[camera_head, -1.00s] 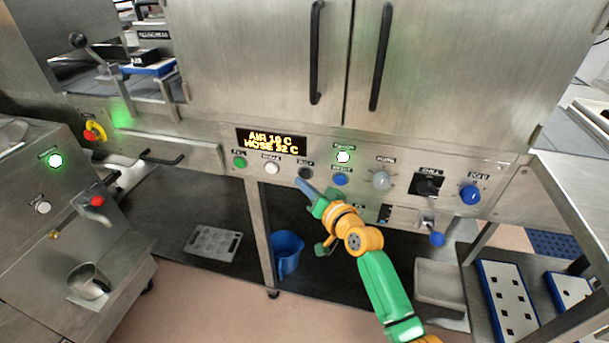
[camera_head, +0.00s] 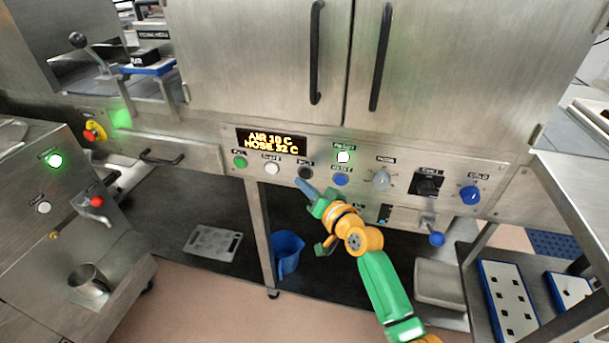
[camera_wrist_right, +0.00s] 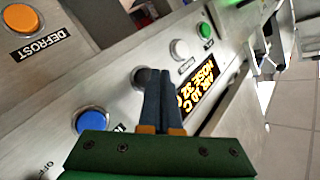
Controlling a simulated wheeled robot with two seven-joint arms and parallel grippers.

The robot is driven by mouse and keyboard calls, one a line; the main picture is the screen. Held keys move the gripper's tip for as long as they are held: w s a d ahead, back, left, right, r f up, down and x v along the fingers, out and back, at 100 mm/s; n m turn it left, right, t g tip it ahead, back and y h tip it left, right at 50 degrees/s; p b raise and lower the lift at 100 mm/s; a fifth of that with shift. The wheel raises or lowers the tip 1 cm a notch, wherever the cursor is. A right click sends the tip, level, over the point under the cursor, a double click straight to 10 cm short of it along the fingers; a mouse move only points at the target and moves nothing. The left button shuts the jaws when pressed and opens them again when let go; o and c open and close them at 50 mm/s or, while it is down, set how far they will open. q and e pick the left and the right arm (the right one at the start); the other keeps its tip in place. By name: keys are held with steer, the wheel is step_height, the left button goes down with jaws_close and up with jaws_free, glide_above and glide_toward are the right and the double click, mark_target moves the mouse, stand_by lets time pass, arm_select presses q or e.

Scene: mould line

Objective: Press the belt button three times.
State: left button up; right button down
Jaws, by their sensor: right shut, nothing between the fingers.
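The black button (camera_head: 305,172) sits in the panel's button row, between a white button (camera_head: 272,168) and a blue one (camera_head: 341,179). Its small label looks like BELT but is blurred. My right gripper (camera_head: 301,184) is shut and empty, its blue fingertips just below the black button. In the right wrist view the closed fingertips (camera_wrist_right: 154,74) cover most of that button; only part of a grey rim shows beside them. I cannot tell whether they touch it. My left gripper is not in view.
A green button (camera_head: 240,162) and a lit display (camera_head: 271,142) are to the left. A grey knob (camera_head: 381,180), black switch (camera_head: 427,184) and blue knob (camera_head: 470,194) are to the right. The wrist view shows an orange DEFROST button (camera_wrist_right: 22,18). A blue jug (camera_head: 288,252) stands below.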

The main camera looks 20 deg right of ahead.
steer(key=shift+w, duration=0.1)
steer(key=shift+w+d, duration=0.25)
steer(key=shift+w, duration=0.05)
